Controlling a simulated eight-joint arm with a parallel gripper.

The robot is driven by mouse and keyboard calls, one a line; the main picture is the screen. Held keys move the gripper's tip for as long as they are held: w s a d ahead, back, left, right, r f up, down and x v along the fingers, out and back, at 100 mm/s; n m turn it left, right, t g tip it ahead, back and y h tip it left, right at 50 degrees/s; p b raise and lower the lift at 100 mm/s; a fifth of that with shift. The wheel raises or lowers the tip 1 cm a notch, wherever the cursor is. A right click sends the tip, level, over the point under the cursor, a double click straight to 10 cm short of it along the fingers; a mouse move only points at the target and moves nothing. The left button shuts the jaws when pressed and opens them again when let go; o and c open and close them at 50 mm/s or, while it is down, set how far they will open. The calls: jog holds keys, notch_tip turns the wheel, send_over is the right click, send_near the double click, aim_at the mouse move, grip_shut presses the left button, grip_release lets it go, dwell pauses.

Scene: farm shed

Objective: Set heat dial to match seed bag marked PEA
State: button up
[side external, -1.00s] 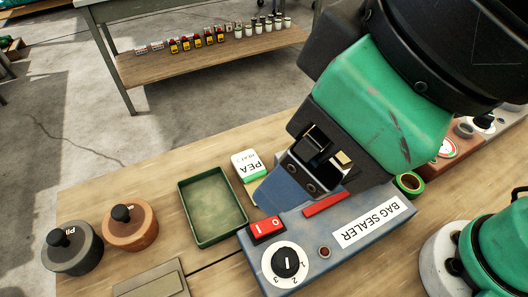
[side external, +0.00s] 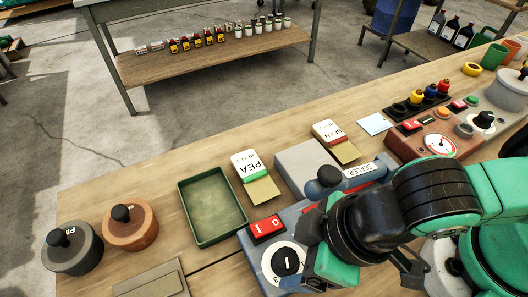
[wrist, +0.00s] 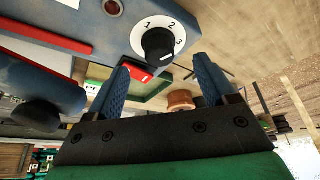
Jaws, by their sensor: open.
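The heat dial (side external: 287,262) is a black knob with a white mark on a white plate, at the near left end of the blue-grey bag sealer (side external: 251,262). In the wrist view the dial (wrist: 159,44) shows 1, 2 and 3; its mark points away from these numbers, toward the red switch. My gripper (wrist: 164,75) is open and empty, its two blue fingers pointing at the dial, with the knob ahead between their tips and apart from them. The PEA bag (side external: 246,163) is white and green and stands behind the sealer; its small lower line is too small to read.
A red switch (side external: 267,228) sits close to the dial. A green tray (side external: 181,202) and two round weights (side external: 72,250) lie to the left. A BEAN bag (side external: 328,131) stands farther back. A brown device with a gauge (side external: 440,143) is at the right.

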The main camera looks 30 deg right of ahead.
aim_at(287, 258)
jog(key=shift+x, duration=1.5)
